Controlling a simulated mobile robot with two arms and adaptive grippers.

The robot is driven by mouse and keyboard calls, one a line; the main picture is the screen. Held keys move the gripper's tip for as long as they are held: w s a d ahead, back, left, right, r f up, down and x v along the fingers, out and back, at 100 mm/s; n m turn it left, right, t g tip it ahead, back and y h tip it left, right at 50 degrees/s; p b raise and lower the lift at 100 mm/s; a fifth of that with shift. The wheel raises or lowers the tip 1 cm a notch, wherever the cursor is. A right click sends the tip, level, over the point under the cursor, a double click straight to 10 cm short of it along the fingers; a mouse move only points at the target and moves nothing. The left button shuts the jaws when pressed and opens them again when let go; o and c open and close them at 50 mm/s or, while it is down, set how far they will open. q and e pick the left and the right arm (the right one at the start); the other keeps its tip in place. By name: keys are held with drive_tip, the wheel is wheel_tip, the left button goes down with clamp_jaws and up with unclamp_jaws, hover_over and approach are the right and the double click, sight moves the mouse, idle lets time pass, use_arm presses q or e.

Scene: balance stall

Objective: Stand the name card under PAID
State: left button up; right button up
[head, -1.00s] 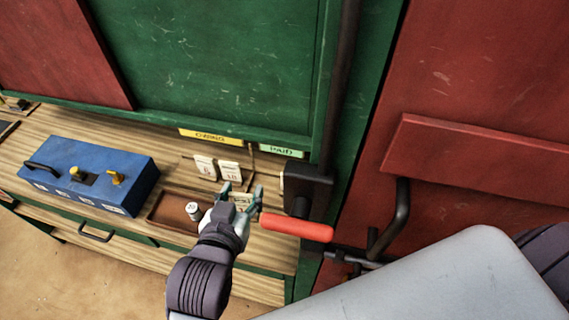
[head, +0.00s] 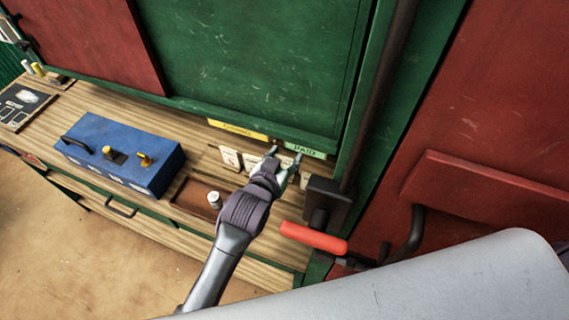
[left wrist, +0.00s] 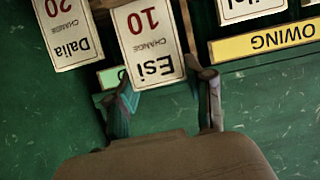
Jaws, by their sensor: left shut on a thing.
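My left gripper (head: 284,166) is shut on a cream name card reading "Esi, CHANGE, 10", which shows clearly between its fingers in the left wrist view (left wrist: 150,42). In the head view the gripper is just below the green PAID label (head: 306,150), and its hand mostly hides the card. The yellow OWING label (head: 238,129) is to the left. In the wrist view, a Dalia card (left wrist: 68,32) marked 20 is beside the Esi card, apart from it. I cannot tell whether the held card touches the counter. My right gripper is not in view.
Two cards (head: 231,158) stand below OWING. A brown tray (head: 185,200) with a small white cylinder (head: 214,200) is nearer. A blue box (head: 120,155) stands left. A red lever handle (head: 313,237) and its dark bracket (head: 327,200) are close on the right.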

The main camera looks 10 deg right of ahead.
sight(284, 166)
use_arm(q)
wheel_tip(284, 166, down, 3)
drive_tip(key=shift+f+p, duration=0.15)
drive_tip(key=shift+p, duration=0.15)
drive_tip(key=shift+f, duration=0.1)
drive_tip(key=shift+f, duration=0.1)
drive_tip(key=o, duration=1.1)
drive_tip(key=shift+s+a, duration=0.1)
drive_tip(key=shift+s, duration=0.05)
drive_tip(key=shift+b+v, duration=0.75)
drive_tip(key=shift+v, duration=5.25)
